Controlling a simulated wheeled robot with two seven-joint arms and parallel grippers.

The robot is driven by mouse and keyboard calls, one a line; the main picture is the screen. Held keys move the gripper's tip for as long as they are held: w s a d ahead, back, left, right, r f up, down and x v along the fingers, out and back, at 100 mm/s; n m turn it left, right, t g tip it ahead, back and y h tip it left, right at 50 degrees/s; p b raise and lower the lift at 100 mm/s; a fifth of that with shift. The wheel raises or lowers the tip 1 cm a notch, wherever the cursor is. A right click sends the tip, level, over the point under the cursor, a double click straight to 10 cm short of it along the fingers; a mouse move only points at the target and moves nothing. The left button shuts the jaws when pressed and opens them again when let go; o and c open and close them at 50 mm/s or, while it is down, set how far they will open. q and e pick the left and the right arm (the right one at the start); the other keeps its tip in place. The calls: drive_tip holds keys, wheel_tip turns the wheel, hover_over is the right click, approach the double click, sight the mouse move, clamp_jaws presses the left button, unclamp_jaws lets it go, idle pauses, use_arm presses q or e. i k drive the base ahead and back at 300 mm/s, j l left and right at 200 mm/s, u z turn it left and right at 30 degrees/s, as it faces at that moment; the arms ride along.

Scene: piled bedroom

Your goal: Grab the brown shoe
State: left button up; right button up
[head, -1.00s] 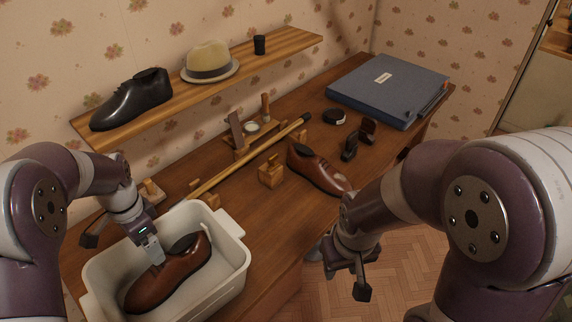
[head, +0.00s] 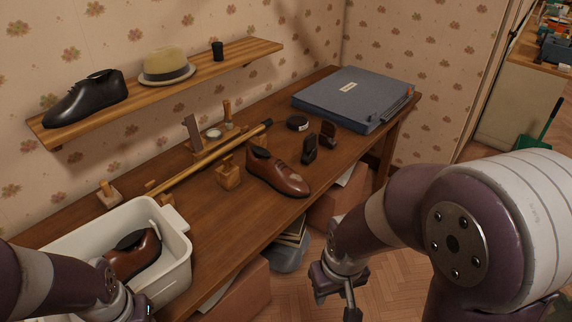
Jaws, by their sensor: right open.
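One brown shoe (head: 278,174) lies on the wooden desk, near its front edge, with its toe toward the front right. A second brown shoe (head: 133,255) is inside the white tub at the lower left, partly hidden by my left arm. My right gripper (head: 338,294) is open and empty, in front of the desk, below and right of the shoe on the desk and apart from it. My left gripper (head: 138,309) is at the bottom edge, by the near side of the tub; its fingertips are out of view.
The white tub (head: 178,238) stands on the desk's near left part. A wooden cane (head: 215,158), a wooden block (head: 229,175), dark brushes (head: 310,149) and a blue case (head: 352,98) surround the desk shoe. A shelf above holds a black shoe (head: 86,97) and hat (head: 166,65).

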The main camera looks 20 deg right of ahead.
sight(288, 181)
drive_tip(key=i+l, duration=0.15)
drive_tip(key=l, duration=0.3)
drive_tip(key=i+l+u, duration=0.15)
drive_tip(key=l, duration=0.3)
drive_tip(key=i+l, duration=0.2)
drive_tip(key=l, duration=0.3)
drive_tip(key=i+l+u, duration=0.15)
drive_tip(key=l, duration=0.3)
drive_tip(key=i+l, duration=0.1)
drive_tip(key=l, duration=0.4)
drive_tip(key=i+l+u, duration=0.1)
drive_tip(key=l, duration=0.4)
drive_tip(key=i+l+u, duration=0.1)
drive_tip(key=i+l, duration=0.2)
drive_tip(key=i, duration=0.2)
drive_tip(key=i+l+u, duration=0.1)
drive_tip(key=i+l, duration=0.2)
drive_tip(key=i, duration=0.15)
